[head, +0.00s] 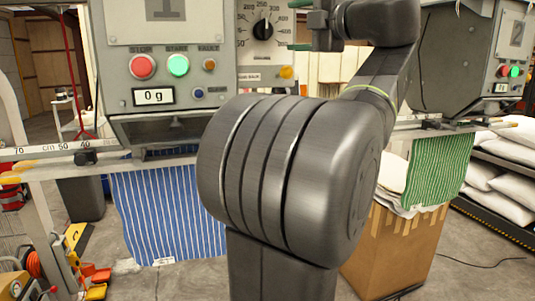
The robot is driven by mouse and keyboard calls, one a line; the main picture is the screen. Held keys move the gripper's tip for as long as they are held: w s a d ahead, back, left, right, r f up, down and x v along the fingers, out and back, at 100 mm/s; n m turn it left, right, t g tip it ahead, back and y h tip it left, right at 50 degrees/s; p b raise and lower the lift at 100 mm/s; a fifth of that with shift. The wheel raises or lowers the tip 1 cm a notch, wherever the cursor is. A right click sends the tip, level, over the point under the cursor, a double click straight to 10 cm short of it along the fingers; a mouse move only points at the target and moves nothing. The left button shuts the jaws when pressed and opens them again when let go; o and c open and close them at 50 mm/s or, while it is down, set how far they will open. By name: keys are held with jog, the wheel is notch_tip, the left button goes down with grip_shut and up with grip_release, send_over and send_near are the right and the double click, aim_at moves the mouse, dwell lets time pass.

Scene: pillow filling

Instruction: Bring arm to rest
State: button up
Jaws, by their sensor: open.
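My gripper (300,26) is at the top of the head view, held up in front of the dial side of the grey filling machine marked 1 (160,60). Its fingers point left, with green tips set well apart, one above the other. Nothing shows between them. My arm is raised and bent, and its large joint hides the middle of the view. The machine's dial (262,29), red button (142,67), green button (178,65) and 0 g display (153,97) are visible. I cannot tell how far the gripper is from the panel.
A blue striped pillowcase (168,212) hangs below machine 1, and a green striped one (436,168) below machine 2 (460,60). A cardboard box (395,245) stands behind my arm. White pillows (505,190) fill a rack at right. Tools (85,275) lie lower left.

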aim_at(266, 31)
jog(key=p+x, duration=0.2)
jog(key=x, duration=0.8)
jog(key=shift+w+a+r, duration=0.15)
jog(key=shift+w+a+f+m, duration=0.1)
jog(key=shift+w+f+m, duration=0.1)
jog(key=shift+m, duration=0.3)
jog(key=m+t, duration=0.1)
jog(key=m, duration=0.3)
jog(key=shift+s+r+t+y, duration=0.1)
jog(key=shift+s+t+y, duration=0.1)
jog(key=shift+t+y, duration=0.15)
jog(key=m+t, duration=0.1)
jog(key=m, duration=0.2)
jog(key=shift+w, duration=0.1)
jog(key=m+b, duration=0.1)
jog(key=m, duration=0.1)
jog(key=m+t+h+b, duration=0.1)
jog(key=m, duration=0.1)
jog(key=m+t+b, duration=0.1)
jog(key=shift+f+m+t+h, duration=0.25)
jog(key=shift+m+h, duration=0.1)
jog(key=shift+m, duration=0.05)
jog(key=v, duration=0.3)
jog(key=shift+r, duration=0.2)
jog(key=shift+s+d+f, duration=0.15)
jog(key=shift+s+d, duration=0.1)
jog(key=shift+s, duration=0.05)
jog(key=shift+s+d, duration=0.1)
